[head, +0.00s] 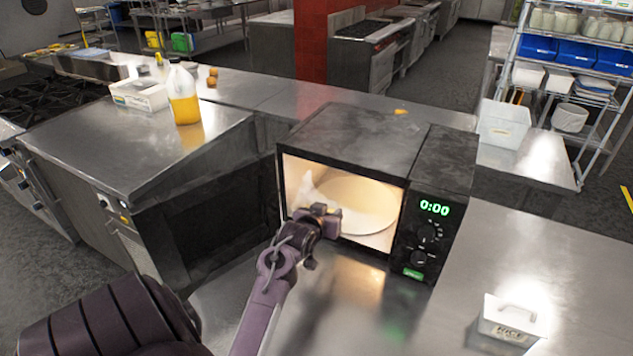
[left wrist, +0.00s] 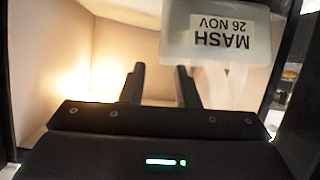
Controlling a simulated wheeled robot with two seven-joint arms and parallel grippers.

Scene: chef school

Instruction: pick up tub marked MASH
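The tub marked MASH (left wrist: 220,35), with a white label reading MASH 26 NOV, shows upside down at the top right of the left wrist view. In the head view a whitish shape, seemingly this tub (head: 308,188), is at the left inside the open microwave (head: 365,135), partly hidden by my gripper. My left gripper (head: 325,212) is at the microwave's opening. In the left wrist view its two fingers (left wrist: 161,88) are apart with nothing between them. The tub appears beyond the fingers and to one side. My right gripper is not in view.
A pale turntable plate (head: 360,205) lies inside the lit microwave. Another white labelled tub (head: 507,322) stands on the right counter, its label hard to read. A yellow-filled jug (head: 184,98) and a white box (head: 140,95) stand on the left counter.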

